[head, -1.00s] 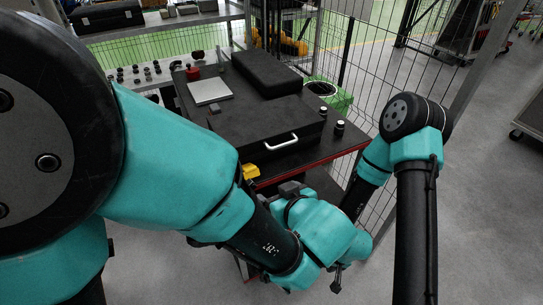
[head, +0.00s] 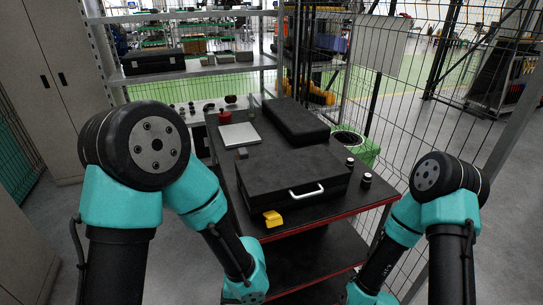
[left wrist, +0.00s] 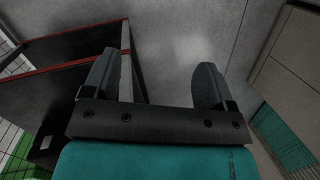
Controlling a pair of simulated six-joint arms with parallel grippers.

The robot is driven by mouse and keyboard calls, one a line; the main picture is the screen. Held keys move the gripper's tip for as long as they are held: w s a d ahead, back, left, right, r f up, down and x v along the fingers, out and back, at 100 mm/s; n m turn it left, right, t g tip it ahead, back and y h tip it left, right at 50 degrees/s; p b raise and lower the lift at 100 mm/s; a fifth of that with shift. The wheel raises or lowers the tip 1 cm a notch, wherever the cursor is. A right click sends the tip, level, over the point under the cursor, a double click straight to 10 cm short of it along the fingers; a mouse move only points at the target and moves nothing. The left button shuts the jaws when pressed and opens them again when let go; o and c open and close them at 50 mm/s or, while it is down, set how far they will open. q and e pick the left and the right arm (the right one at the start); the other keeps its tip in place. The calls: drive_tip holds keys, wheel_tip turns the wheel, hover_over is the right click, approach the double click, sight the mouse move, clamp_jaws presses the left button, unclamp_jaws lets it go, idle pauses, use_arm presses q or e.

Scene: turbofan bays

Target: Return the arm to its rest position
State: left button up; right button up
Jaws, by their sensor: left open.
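My left arm (head: 140,160) is folded at the left of the head view, its forearm pointing down past the table's front left side. Its gripper is below the frame there. In the left wrist view my left gripper (left wrist: 160,85) is open and empty, with its two fingers wide apart over the grey floor. My right arm (head: 440,200) is folded at the right of the head view, and its gripper is not visible.
A dark table with a red edge (head: 330,221) stands between the arms. It carries a black case with a white handle (head: 307,191), a yellow piece (head: 272,218), a second black case (head: 295,121), a silver plate (head: 239,134) and small black knobs. A wire fence stands to the right.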

use_arm(q)
drive_tip(key=s+a+f+n+t+h, duration=0.1)
drive_tip(key=a+f+t+h, duration=0.2)
drive_tip(key=a+f, duration=1)
drive_tip(key=f+h, duration=0.1)
drive_tip(key=h, duration=0.1)
drive_tip(key=shift+s+a+f+h, duration=0.15)
drive_tip(key=shift+a+h, duration=0.15)
drive_tip(key=shift+a, duration=0.1)
drive_tip(key=shift+c, duration=0.3)
